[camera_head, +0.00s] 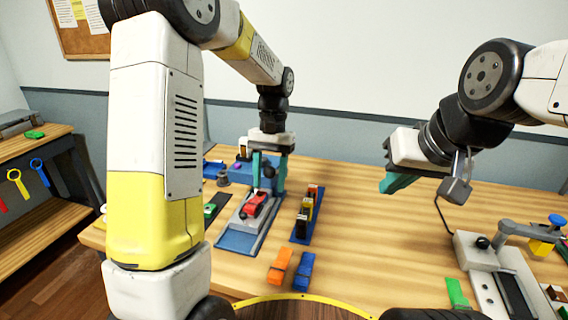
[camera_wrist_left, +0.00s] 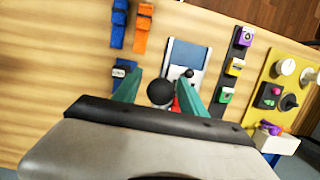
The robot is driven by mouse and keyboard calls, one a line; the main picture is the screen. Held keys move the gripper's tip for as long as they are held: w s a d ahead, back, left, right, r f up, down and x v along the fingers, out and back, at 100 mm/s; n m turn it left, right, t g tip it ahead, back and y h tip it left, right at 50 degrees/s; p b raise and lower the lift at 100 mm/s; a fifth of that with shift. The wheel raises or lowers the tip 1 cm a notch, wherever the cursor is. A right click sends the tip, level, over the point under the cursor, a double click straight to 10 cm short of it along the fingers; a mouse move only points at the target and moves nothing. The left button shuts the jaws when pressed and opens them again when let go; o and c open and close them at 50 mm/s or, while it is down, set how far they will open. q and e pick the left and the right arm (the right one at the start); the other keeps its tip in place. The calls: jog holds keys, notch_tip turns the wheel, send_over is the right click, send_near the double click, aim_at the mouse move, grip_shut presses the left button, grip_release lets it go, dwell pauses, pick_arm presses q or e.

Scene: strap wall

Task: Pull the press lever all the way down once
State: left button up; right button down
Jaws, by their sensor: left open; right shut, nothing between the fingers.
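The press (camera_head: 235,240) stands in front of my left arm, with a blue and grey base and a red car-shaped piece (camera_head: 254,206) on it. My left gripper (camera_head: 267,187) is above the press, pointing down, with its teal fingers apart. In the left wrist view a round black knob (camera_wrist_left: 161,92), which looks like the lever's end, sits between the fingers of the gripper (camera_wrist_left: 160,88). Whether the fingers touch it I cannot tell. The lever's shaft is mostly hidden by the gripper. My right gripper (camera_head: 396,184) is shut and empty above the right part of the table.
An orange strap (camera_head: 279,266) and a blue strap (camera_head: 304,271) lie in front of the press. A blue strip with small blocks (camera_head: 308,215) is just right of it. The middle of the table (camera_head: 390,245) is clear.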

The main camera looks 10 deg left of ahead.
pick_arm(q)
jog(key=shift+v, duration=3.1)
jog(key=shift+w+r, duration=0.15)
jog(key=shift+r, duration=0.25)
jog(key=shift+r, duration=0.1)
jog(key=s+a+r+t+h, duration=0.1)
jog(key=s+t, duration=0.2)
jog(key=s, duration=0.3)
jog(key=s+a+r+n+t+h, duration=0.1)
jog(key=s+a+r+t, duration=0.1)
jog(key=s, duration=0.5)
jog(key=s+a+r+t, duration=0.1)
jog(key=s+r+t, duration=0.1)
jog(key=s+t, duration=0.2)
jog(key=shift+s+a+r+n+h, duration=0.2)
jog(key=shift+s+a+n+h, duration=0.15)
jog(key=shift+s, duration=0.9)
jog(key=shift+d, duration=0.1)
pick_arm(e)
jog(key=c, duration=2.2)
grip_release()
